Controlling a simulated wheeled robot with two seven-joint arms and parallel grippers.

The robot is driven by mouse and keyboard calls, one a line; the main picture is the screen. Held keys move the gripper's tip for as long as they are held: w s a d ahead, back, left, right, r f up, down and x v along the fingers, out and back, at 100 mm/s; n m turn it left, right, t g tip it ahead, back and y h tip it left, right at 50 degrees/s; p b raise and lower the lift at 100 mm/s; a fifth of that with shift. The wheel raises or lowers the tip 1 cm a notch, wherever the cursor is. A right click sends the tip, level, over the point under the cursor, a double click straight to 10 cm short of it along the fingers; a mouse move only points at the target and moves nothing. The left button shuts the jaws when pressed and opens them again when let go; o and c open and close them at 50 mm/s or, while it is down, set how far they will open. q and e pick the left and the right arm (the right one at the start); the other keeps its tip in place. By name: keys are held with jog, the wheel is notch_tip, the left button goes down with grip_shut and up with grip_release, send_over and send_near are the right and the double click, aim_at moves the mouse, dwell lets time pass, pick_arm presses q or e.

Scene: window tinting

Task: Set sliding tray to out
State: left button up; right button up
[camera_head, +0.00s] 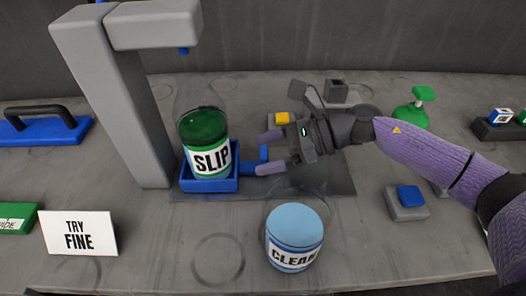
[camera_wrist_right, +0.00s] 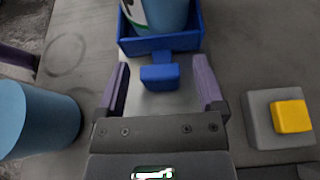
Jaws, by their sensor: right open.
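The blue sliding tray (camera_head: 212,184) stands at the foot of a grey post and holds a green bottle labelled SLIP (camera_head: 205,140). A short blue handle (camera_head: 263,154) sticks out from its right side. My right gripper (camera_head: 268,153) is open at this handle, its purple fingers pointing left toward the tray. In the right wrist view, the tray (camera_wrist_right: 160,44) is at the top and the handle (camera_wrist_right: 160,78) lies between the two fingers (camera_wrist_right: 162,82), with gaps on both sides. My left gripper is not in view.
A light-blue container labelled CLEAN (camera_head: 295,230) stands in front of the gripper. A grey post (camera_head: 120,100) rises left of the tray. A yellow button (camera_wrist_right: 292,117) on a grey block is beside my gripper. A blue button (camera_head: 410,195) sits farther right.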

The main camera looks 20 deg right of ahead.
jog(key=shift+w+a+f, duration=0.15)
jog(key=shift+a, duration=0.25)
jog(key=shift+c, duration=0.2)
grip_shut()
